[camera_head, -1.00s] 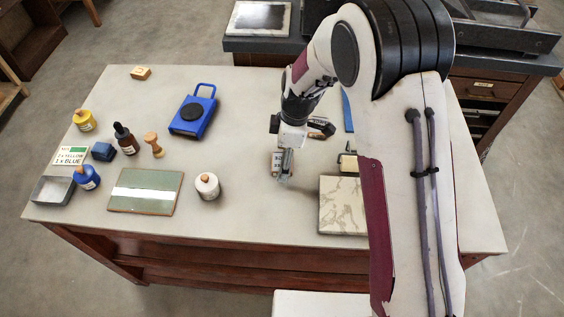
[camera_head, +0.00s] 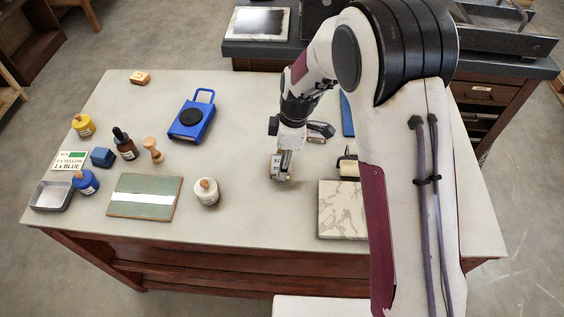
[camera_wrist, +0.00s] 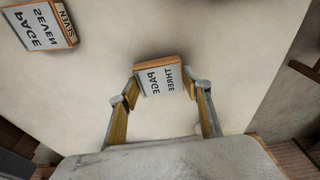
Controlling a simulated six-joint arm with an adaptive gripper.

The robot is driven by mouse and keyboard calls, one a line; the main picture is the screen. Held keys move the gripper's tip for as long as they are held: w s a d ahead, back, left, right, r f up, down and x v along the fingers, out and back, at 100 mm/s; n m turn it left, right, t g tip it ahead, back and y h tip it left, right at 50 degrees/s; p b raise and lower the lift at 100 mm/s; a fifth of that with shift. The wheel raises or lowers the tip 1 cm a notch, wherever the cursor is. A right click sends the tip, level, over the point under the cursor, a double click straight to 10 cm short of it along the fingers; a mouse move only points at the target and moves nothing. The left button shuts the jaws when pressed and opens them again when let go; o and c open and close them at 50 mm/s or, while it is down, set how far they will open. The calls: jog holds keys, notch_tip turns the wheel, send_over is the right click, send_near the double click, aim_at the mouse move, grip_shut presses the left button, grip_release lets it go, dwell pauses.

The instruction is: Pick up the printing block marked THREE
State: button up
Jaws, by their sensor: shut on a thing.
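The printing block marked THREE (camera_wrist: 160,78) is a small orange-brown block with a pale face reading PAGE and THREE. In the wrist view it sits between the two fingertips of my gripper (camera_wrist: 161,88). My gripper is shut on it. In the head view my gripper (camera_head: 283,172) points down over the middle of the table, and the block (camera_head: 275,165) shows partly beside the fingers. I cannot tell whether the block touches the table.
A block marked SEVEN (camera_wrist: 45,24) lies apart from it. A marbled slab (camera_head: 343,210) is to the right, with a roller (camera_head: 349,168) behind it. Table between is clear.

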notch_tip(320, 180, up, 9)
dwell(0.5)
dwell(0.5)
